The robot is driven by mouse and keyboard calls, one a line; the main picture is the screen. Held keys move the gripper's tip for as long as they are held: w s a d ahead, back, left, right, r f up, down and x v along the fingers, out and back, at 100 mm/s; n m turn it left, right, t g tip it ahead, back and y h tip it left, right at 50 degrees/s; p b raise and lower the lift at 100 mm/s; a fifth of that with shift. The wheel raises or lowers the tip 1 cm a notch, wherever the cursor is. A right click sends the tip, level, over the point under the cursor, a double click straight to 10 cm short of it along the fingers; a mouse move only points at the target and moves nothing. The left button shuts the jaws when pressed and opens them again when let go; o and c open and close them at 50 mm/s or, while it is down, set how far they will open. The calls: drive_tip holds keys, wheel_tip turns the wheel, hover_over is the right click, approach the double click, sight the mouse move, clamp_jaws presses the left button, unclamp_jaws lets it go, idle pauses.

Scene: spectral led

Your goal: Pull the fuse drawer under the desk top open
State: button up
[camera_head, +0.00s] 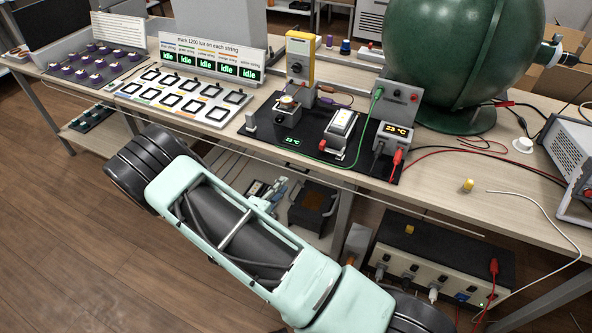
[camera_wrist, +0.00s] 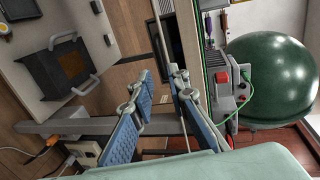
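My gripper (camera_head: 278,188) is below the front edge of the desk top (camera_head: 235,142), partly hidden behind my pale green arm. In the wrist view its two blue-padded fingers (camera_wrist: 162,84) stand apart with a clear gap. A thin pale line runs through that gap in the picture; I cannot tell whether it lies between the fingers or behind them. The desk's wooden edge (camera_wrist: 186,42) runs just beyond the fingers. A dark panel (camera_wrist: 160,48) with a pale rim shows beyond the fingertips. I cannot tell whether it belongs to the fuse drawer, which I cannot clearly make out.
A black box with handles (camera_head: 312,203) stands on the lower shelf; it also shows in the wrist view (camera_wrist: 70,66). A socket unit (camera_head: 440,268) with plugs and cables is under the desk at right. Instruments and a big green sphere (camera_head: 450,50) crowd the desk top.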

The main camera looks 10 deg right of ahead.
sight(294, 171)
drive_tip(key=x, duration=1)
clamp_jaws()
